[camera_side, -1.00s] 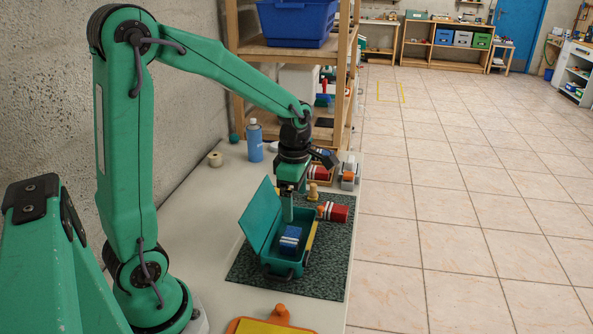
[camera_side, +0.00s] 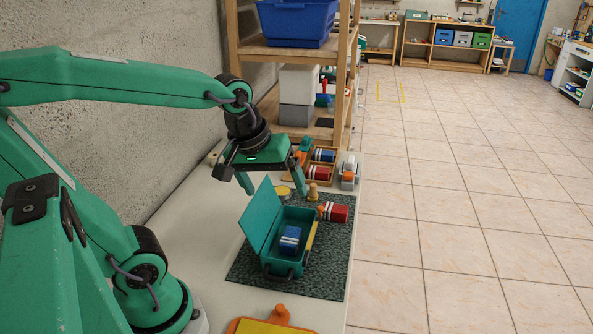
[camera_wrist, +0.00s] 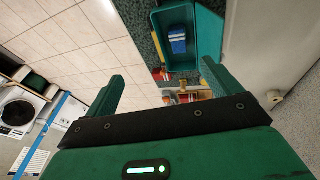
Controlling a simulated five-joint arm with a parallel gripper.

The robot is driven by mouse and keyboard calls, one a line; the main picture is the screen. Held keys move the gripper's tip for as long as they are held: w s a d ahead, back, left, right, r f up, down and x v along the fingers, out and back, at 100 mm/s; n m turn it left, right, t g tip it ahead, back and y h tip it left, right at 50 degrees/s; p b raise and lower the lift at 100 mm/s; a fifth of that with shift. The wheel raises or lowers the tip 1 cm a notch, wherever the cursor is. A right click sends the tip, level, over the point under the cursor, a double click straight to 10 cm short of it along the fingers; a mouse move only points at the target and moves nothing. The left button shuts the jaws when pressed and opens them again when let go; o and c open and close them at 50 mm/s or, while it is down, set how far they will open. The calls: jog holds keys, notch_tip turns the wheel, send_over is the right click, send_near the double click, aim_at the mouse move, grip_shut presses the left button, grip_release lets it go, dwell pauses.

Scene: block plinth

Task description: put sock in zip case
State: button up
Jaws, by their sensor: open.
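The teal case (camera_side: 283,267) stands on the dark patterned mat (camera_side: 333,262) with its lid (camera_side: 261,224) open, leaning up on the left. A blue bundle with white stripes (camera_side: 290,241), likely the sock, lies inside the case. The wrist view also shows the blue bundle (camera_wrist: 178,38) inside the case (camera_wrist: 208,42). My gripper (camera_side: 272,186) is wide open and empty, above and behind the case. Its two spread fingers show in the wrist view (camera_wrist: 163,85), with nothing between them.
A red bundle with white stripes (camera_side: 334,212) lies right of the case. A wooden peg (camera_side: 313,192) stands behind it. Farther back are a wooden tray (camera_side: 325,183) with red and blue bundles and a shelf (camera_side: 285,50). The counter left of the mat is clear.

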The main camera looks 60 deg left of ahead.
jog(key=s+m, duration=0.1)
jog(key=m, duration=0.1)
jog(key=s+d+r+m+t, duration=0.1)
jog(key=s+m, duration=0.1)
jog(key=m, duration=0.1)
jog(key=s+m, duration=0.1)
jog(key=m, duration=0.2)
jog(key=shift+s+d+r+t, duration=0.2)
jog(key=shift+d+r+t, duration=0.1)
jog(key=shift+t, duration=0.1)
